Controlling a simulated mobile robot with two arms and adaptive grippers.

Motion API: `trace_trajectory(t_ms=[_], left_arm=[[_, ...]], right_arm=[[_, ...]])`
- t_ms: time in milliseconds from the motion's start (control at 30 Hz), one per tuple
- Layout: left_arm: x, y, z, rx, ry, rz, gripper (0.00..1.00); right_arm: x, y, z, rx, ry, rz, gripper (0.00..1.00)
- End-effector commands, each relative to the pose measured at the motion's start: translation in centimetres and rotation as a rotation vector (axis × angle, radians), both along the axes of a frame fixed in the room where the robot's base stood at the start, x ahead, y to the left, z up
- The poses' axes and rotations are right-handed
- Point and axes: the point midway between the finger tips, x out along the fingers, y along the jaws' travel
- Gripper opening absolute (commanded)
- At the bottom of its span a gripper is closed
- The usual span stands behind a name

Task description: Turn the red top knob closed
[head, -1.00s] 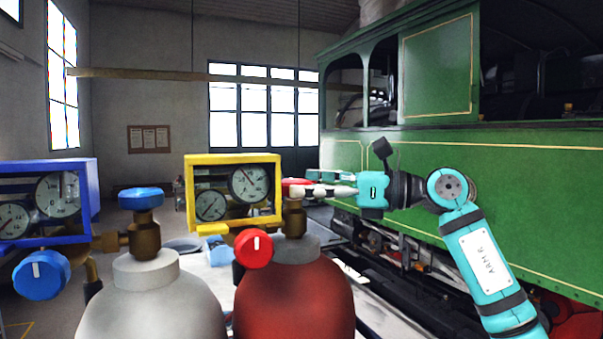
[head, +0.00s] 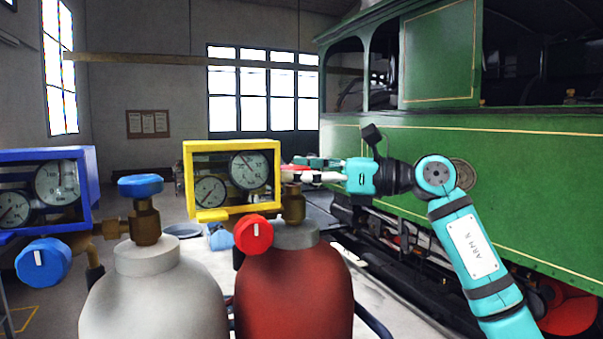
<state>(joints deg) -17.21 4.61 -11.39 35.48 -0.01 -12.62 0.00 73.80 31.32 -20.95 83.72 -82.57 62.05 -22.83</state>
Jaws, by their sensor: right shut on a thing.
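The red top knob (head: 295,168) sits on the brass valve (head: 293,204) of the red cylinder (head: 293,290), just right of the yellow gauge box. Only a little of the knob shows, as my fingers and the box cover the rest. My right gripper (head: 308,170) reaches in from the right, level with the knob, and is shut on it. My left gripper is not in view.
A yellow gauge box (head: 232,145) and a red front knob (head: 253,235) with a white mark belong to the red cylinder. At left stand a grey cylinder (head: 150,295), its blue top knob (head: 140,185) and a blue gauge box (head: 90,190).

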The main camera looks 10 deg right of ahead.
Motion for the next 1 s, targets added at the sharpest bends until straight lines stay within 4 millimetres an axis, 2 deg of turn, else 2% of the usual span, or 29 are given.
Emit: trace_trajectory(t_ms=[267, 467, 1000], left_arm=[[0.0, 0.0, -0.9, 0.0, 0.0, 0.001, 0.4], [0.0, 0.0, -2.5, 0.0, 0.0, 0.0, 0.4], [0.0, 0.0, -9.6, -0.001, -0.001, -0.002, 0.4]], right_arm=[[-0.1, 0.0, -0.2, -0.002, -0.006, -0.063, 0.27], [-0.4, 0.2, -0.3, -0.003, -0.01, -0.191, 0.27], [-0.8, 0.9, -0.4, 0.003, -0.007, -0.636, 0.27]])
